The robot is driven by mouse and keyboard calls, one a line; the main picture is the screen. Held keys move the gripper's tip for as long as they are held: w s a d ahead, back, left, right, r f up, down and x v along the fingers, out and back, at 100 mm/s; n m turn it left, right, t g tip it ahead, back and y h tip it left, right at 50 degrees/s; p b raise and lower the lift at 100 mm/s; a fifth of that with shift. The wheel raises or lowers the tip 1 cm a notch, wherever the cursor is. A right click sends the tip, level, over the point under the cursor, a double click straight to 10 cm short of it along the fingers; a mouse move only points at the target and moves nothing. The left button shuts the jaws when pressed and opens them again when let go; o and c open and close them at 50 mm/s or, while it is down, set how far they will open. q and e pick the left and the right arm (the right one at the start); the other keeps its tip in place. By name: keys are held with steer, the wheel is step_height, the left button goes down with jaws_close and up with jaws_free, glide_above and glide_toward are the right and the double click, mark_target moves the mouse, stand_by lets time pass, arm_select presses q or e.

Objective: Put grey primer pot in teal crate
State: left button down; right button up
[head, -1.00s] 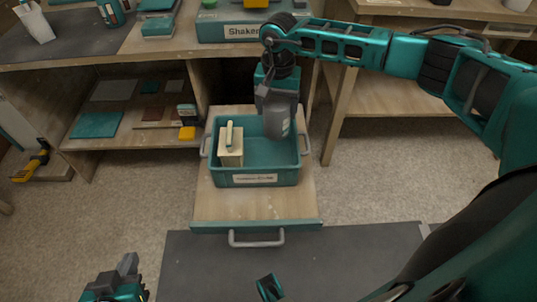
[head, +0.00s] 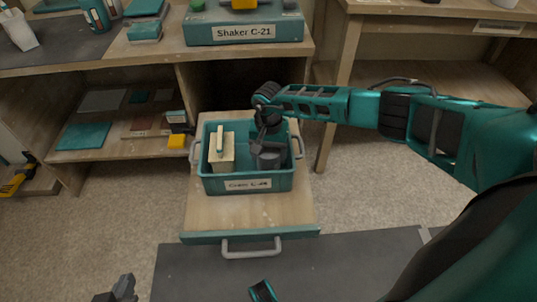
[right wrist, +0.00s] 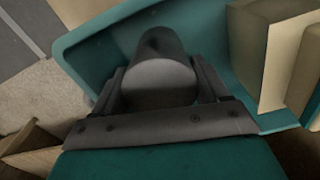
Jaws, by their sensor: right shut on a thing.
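The grey primer pot (head: 268,158) is inside the right part of the teal crate (head: 213,184), below the rim. My right gripper (head: 266,146) is shut on it from above; the pot also shows between the fingers in the right wrist view (right wrist: 160,75). I cannot tell whether the pot touches the crate floor. The crate stands on a pulled-out wooden drawer and has a label and grey side handles. My left gripper (head: 122,290) is at the bottom left edge, mostly cut off, far from the crate.
A cream box (head: 222,152) with a handle-like top stands in the left part of the crate. The drawer (head: 245,215) has bare wood in front of the crate. A teal shaker box (head: 243,30) sits on the bench behind. Shelves with flat panels are at left.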

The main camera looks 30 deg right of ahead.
steer(key=shift+f, duration=0.15)
steer(key=o, duration=1.1)
arm_select(q)
steer(key=shift+w+d+r, duration=0.1)
steer(key=shift+w+r, duration=0.15)
steer(key=shift+r, duration=0.05)
arm_select(e)
steer(key=shift+o, duration=0.2)
arm_select(q)
steer(key=shift+r, duration=0.1)
